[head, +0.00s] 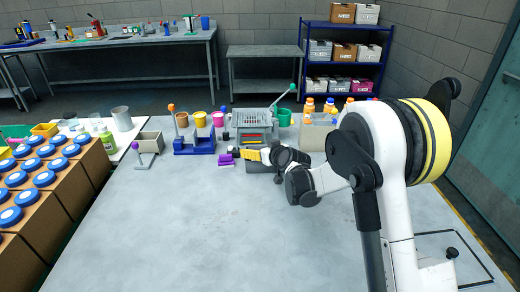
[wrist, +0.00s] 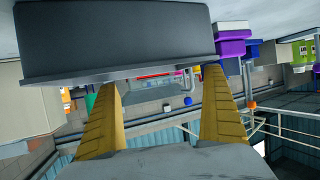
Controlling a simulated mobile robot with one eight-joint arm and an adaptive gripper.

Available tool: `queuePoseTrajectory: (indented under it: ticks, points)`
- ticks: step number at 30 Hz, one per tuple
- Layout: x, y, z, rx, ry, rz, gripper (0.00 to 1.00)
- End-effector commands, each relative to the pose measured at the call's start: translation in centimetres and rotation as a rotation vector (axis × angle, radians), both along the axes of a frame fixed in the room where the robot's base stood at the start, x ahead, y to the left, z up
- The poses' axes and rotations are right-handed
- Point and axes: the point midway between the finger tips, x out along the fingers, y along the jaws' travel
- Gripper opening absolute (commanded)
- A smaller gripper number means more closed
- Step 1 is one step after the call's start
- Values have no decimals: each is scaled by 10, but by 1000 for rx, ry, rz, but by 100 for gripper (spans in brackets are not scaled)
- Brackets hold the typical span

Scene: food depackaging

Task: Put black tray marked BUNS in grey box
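My gripper (head: 246,155) is low over the middle of the table, with its yellow fingers pointing left. In the wrist view its fingers (wrist: 162,78) are spread wide with a gap between them. A dark tray-like block (head: 257,169) lies just below the fingers on the table. It fills the top of the wrist view (wrist: 115,50), right by the fingertips; I cannot tell whether they touch it. No BUNS label is readable. A grey open-topped box (head: 150,143) stands at the table's left; I cannot tell if it is the task's box.
A grey rack (head: 255,117) with coloured slots and a lever stands behind the gripper. A purple block (head: 226,158) lies left of it. Jars with blue lids line the left. The front table is clear.

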Motion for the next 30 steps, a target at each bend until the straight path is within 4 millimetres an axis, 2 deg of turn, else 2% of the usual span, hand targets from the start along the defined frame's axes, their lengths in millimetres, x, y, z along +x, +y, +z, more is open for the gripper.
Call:
queuePoseTrajectory:
  ticks: [7, 12, 24, 30]
  points:
    - [0, 0, 2, 0, 0, 0, 98]
    - [-2, -1, 19, 0, 0, 0, 98]
    - [-81, -34, 52, 0, 0, -1, 98]
    - [-99, -41, 60, 0, 0, 0, 98]
